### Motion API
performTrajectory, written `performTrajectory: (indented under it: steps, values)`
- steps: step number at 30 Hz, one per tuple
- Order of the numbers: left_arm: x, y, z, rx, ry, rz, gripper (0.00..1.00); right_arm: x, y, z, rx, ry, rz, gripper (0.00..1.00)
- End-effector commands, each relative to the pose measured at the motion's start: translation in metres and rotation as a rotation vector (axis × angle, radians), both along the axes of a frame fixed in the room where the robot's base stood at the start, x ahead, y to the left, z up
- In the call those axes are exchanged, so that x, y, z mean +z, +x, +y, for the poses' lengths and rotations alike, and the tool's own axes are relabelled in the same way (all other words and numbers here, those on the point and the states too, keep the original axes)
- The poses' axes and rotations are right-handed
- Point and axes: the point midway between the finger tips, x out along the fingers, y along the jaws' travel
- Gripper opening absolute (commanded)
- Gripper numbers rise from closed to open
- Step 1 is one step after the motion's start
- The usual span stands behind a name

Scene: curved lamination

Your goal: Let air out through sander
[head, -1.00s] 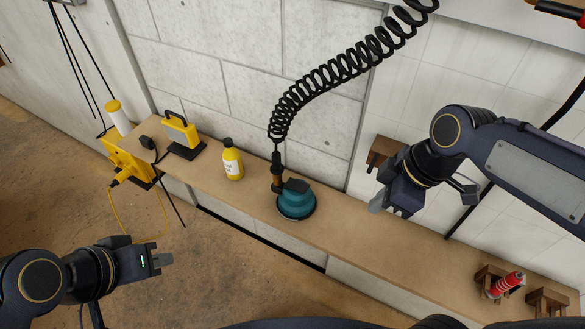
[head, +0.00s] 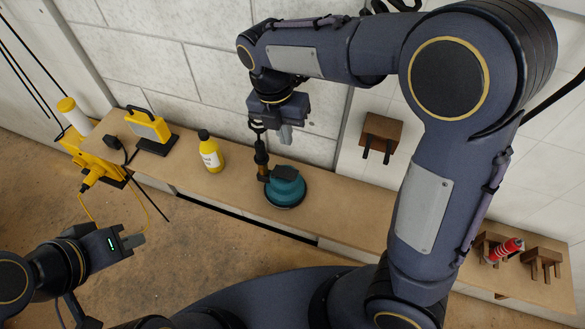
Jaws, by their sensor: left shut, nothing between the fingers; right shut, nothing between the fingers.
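A teal and black sander (head: 285,188) sits on the wooden bench, left of its middle. Its black connector (head: 261,155) stands up from its left side, with a black hose rising from it. Most of the coiled hose is hidden behind my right arm. My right gripper (head: 286,134) is shut and empty, pointing down just above and to the right of the connector; I cannot tell whether it touches the hose. My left gripper (head: 138,240) is shut and empty over the floor at the lower left, well away from the sander.
On the bench (head: 335,220) stand a yellow bottle (head: 210,152) and a yellow work lamp (head: 150,130). A yellow device (head: 85,160) with a cable is at the left. Wooden holders, one with a red tool (head: 505,250), are at the right. A wooden bracket (head: 380,135) is on the wall.

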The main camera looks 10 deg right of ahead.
Motion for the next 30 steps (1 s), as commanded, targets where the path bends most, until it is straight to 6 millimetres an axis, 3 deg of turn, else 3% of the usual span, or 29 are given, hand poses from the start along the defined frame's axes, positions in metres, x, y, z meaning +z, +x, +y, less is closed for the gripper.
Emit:
performTrajectory:
  steps: [8,21,30]
  values:
    - [0.0,0.0,0.0,0.0,0.0,0.0,0.0,-0.024,-0.003,-0.003,-0.003,-0.001,0.004,0.0]
    - [0.003,0.0,0.0,0.0,0.0,0.0,0.0,-0.113,-0.01,-0.014,-0.003,-0.004,0.005,0.0]
    - [0.005,0.0,0.0,0.0,0.0,0.0,0.0,-0.138,-0.011,-0.017,-0.003,0.001,-0.001,0.0]
